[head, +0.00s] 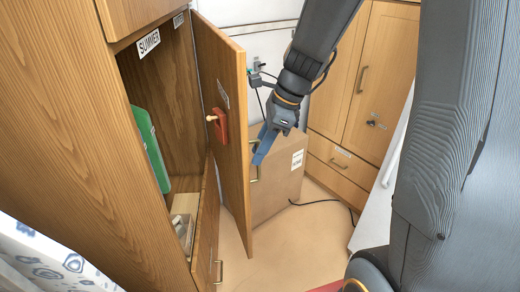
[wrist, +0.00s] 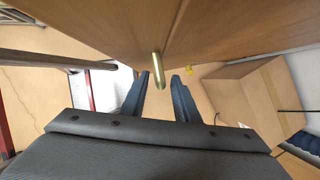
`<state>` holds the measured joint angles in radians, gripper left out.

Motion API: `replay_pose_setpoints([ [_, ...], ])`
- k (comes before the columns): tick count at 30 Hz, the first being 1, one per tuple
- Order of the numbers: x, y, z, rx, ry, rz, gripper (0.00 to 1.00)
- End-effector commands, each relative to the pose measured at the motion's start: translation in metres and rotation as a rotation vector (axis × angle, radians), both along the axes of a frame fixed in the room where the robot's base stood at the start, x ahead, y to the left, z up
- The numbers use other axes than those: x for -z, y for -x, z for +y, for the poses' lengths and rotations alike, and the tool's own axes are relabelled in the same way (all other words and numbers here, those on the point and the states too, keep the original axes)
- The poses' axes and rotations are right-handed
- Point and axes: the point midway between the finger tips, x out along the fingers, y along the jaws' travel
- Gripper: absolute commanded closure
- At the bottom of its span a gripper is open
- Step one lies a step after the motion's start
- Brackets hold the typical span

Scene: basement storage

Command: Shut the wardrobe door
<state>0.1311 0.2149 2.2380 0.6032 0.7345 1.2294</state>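The wardrobe (head: 75,130) stands at the left with its wooden door (head: 222,75) swung open, its inner face showing in the head view. A brass handle (head: 254,172) is on the door's outer face; it also shows in the wrist view (wrist: 158,68). My gripper (head: 258,157) is on the outer side of the door, close to the handle. In the wrist view, its two blue fingers (wrist: 161,80) are apart, with the handle's end in line with the gap between them. I cannot tell whether they touch it. Nothing is held.
A red holder (head: 220,125) with a peg hangs on the door's inner face. A green item (head: 150,145) and a small box (head: 184,225) are inside the wardrobe. A cardboard box (head: 278,185) stands behind the door. Wooden cabinets (head: 365,90) stand at the right. A cable lies on the floor.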

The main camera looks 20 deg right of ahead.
Motion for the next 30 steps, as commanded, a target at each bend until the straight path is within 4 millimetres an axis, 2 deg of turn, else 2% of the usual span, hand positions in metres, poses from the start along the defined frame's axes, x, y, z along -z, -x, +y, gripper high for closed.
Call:
replay_pose_setpoints([
  [15,-0.064,0.006,-0.026,0.001,0.001,-0.004,0.72],
  [20,-0.07,0.007,-0.028,0.002,0.0,-0.001,0.72],
  [30,-0.071,0.007,-0.028,0.001,0.0,-0.001,0.72],
])
